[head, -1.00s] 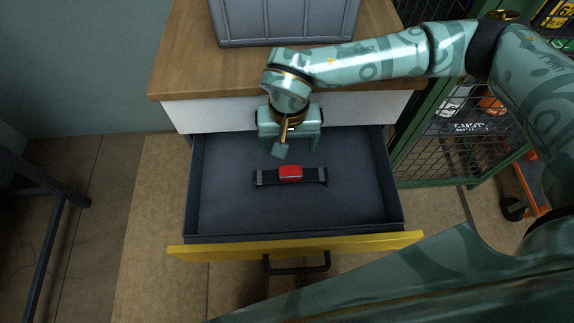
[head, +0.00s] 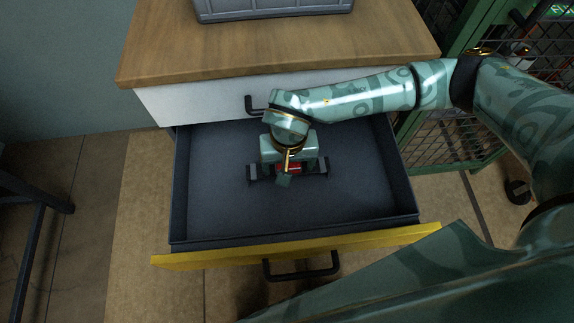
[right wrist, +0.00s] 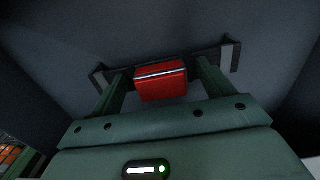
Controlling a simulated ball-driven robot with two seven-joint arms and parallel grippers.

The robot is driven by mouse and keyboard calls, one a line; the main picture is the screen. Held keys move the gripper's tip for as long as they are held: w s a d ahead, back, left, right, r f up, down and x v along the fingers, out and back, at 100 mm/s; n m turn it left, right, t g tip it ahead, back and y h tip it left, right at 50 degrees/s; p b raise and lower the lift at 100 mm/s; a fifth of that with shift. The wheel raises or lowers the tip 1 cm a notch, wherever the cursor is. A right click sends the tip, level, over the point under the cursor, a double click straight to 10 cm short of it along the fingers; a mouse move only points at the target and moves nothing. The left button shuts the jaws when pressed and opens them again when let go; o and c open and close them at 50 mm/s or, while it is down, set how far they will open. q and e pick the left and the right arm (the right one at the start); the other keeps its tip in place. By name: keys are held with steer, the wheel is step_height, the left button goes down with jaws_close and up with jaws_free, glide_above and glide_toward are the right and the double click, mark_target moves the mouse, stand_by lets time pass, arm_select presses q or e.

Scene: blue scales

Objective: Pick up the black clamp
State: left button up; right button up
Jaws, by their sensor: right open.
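The black clamp (head: 320,170) with a red middle part lies on the floor of the open drawer (head: 215,205). In the right wrist view, the clamp's black bar (right wrist: 228,60) runs across the picture and its red block (right wrist: 160,82) sits between my gripper's fingers. My right gripper (head: 288,175) is down in the drawer over the clamp and hides part of its middle. In the right wrist view my right gripper (right wrist: 160,88) is open, with one finger on each side of the red block. I cannot tell whether the fingers touch it. My left gripper is not in view.
The drawer has dark walls and a yellow front (head: 200,257) with a black handle (head: 300,268). Its floor around the clamp is clear. A grey crate (head: 270,10) stands on the wooden top (head: 180,50). A green mesh cage (head: 440,130) stands at the right.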

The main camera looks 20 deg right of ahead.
steer(key=shift+c, duration=0.3)
steer(key=c, duration=1)
steer(key=shift+c, duration=0.4)
steer(key=shift+r, duration=0.15)
